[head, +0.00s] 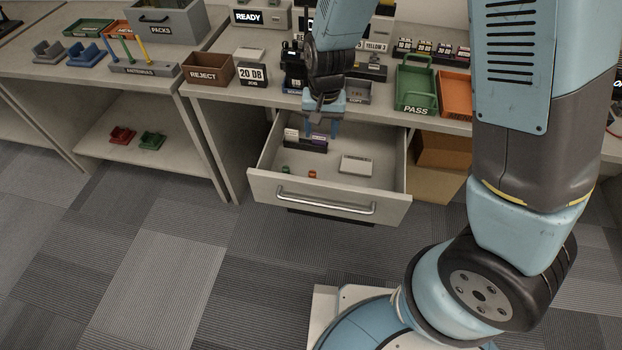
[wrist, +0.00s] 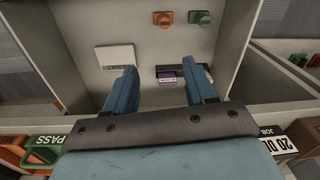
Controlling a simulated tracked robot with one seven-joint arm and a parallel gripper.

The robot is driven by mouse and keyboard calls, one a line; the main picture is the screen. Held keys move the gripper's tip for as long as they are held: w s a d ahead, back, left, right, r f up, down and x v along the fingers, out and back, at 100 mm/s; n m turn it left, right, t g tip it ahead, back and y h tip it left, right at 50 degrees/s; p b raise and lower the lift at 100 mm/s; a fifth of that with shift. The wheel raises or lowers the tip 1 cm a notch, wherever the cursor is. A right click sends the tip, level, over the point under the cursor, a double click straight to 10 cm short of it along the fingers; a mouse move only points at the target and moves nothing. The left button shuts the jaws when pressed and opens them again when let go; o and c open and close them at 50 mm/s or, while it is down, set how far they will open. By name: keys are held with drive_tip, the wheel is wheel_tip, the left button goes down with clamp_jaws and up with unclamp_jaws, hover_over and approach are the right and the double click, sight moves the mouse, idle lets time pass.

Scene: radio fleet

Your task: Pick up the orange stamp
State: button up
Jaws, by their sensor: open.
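The small orange stamp (head: 312,174) lies on the floor of the open drawer (head: 330,209), right of a green stamp (head: 285,170). In the wrist view the orange stamp (wrist: 162,18) is near the top edge, with the green stamp (wrist: 200,18) to its right. My gripper (head: 322,128) points down over the back part of the drawer. In the wrist view its two blue fingers (wrist: 162,85) are apart with nothing held between them. The orange stamp lies beyond the fingertips, apart from them.
A dark holder with cards (head: 305,142) stands at the drawer's back, near my fingers. A white labelled box (head: 356,166) lies right of the stamps. The drawer walls surround them. The counter above holds a brown REJECT bin (head: 208,70) and a green PASS tray (head: 416,91).

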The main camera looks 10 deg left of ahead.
hover_over(312, 172)
wheel_tip(312, 172, down, 4)
drive_tip(key=f, duration=0.1)
drive_tip(key=shift+h, duration=0.3)
wheel_tip(312, 172, down, 6)
drive_tip(key=shift+w+d+f, duration=0.1)
drive_tip(key=shift+d, duration=0.05)
drive_tip(key=shift+f, duration=3.3)
clamp_jaws()
